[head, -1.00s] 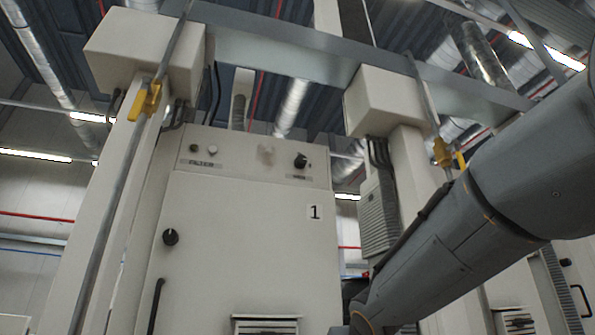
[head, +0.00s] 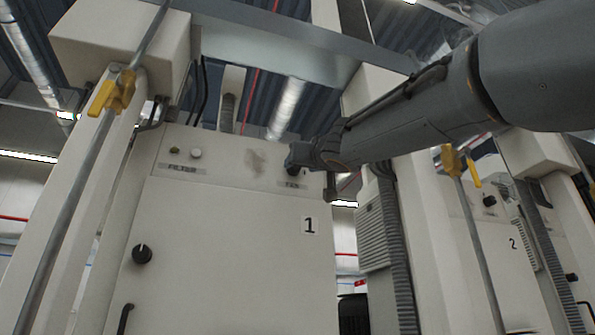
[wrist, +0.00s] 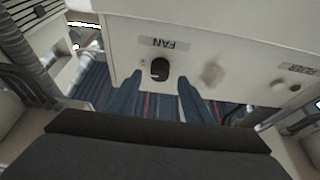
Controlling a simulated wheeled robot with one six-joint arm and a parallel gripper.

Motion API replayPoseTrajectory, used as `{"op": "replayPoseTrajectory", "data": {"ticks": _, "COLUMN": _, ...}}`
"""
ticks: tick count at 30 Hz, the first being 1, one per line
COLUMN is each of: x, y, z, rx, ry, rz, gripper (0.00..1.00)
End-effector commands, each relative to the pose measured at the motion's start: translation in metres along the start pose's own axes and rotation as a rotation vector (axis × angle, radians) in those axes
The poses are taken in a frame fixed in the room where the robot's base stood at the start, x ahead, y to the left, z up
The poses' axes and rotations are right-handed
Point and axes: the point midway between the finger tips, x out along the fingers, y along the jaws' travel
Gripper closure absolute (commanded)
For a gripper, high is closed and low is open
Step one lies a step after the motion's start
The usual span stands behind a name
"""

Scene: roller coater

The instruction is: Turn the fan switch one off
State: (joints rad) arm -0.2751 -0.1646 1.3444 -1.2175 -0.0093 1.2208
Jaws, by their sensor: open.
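The fan switch is a black round knob (wrist: 160,69) on the white panel of cabinet 1, beside the FAN label (wrist: 165,43), which appears upside down in the wrist view. My gripper (wrist: 159,80) is open and empty. In the wrist view its two dark fingers point at the panel, one to each side of the knob, with gaps visible; how far the tips are from the panel I cannot tell. In the head view my gripper covers part of the knob, above the FAN label (head: 292,185). The knob's setting is hard to read.
A FILTER label (head: 182,169) with small buttons sits at the panel's left. A larger black knob (head: 142,254) and a handle (head: 124,318) are on the door below. Yellow valves (head: 113,92) are on pipes beside the cabinet. Cabinet 2 (head: 512,243) stands to the right.

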Motion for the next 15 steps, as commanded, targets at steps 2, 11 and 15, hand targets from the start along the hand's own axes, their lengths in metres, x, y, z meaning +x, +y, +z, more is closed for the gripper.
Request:
{"op": "replayPoseTrajectory", "data": {"ticks": 2, "x": 0.013, "y": -0.001, "z": -0.001, "rx": 0.0, "ry": -0.001, "rz": -0.001, "gripper": 0.54}}
{"op": "replayPoseTrajectory", "data": {"ticks": 11, "x": 0.043, "y": 0.001, "z": 0.0, "rx": -0.001, "ry": -0.002, "rz": 0.002, "gripper": 0.54}}
{"op": "replayPoseTrajectory", "data": {"ticks": 15, "x": 0.045, "y": 0.002, "z": 0.0, "rx": -0.001, "ry": -0.001, "rz": 0.003, "gripper": 0.54}}
